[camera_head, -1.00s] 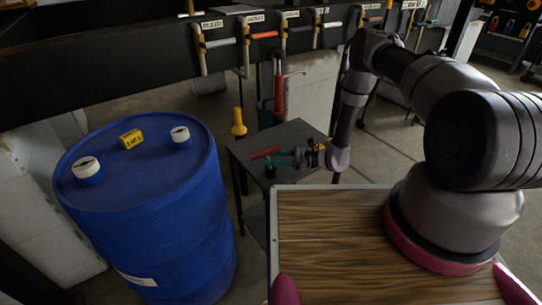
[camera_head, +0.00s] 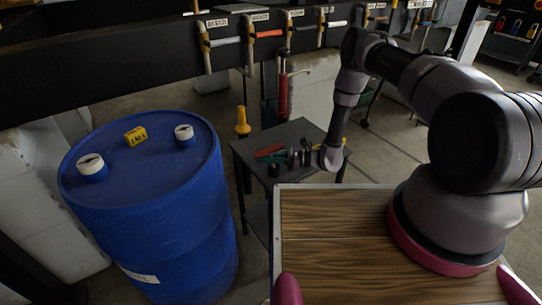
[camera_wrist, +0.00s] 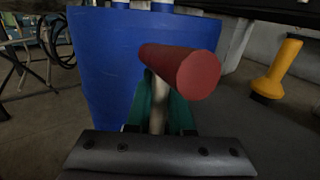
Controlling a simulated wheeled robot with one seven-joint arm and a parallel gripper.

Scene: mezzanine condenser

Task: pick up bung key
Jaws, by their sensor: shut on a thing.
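The bung key shows in the wrist view as a thick red bar handle (camera_wrist: 180,66) on a pale metal shaft. My gripper (camera_wrist: 161,102) is shut on the shaft, with its green fingers on either side just below the handle. In the head view, the red of the bung key (camera_head: 268,150) shows small at the left of my gripper (camera_head: 288,157), over the dark side table (camera_head: 299,132). Whether the key touches the tabletop cannot be told. Its lower end is hidden.
A blue drum (camera_head: 140,205) with two white-capped bungs (camera_head: 184,132) and a yellow label block (camera_head: 135,136) stands left of the table. A small dark round object (camera_head: 274,170) is at the table's near-left edge. Pipes with valves run behind.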

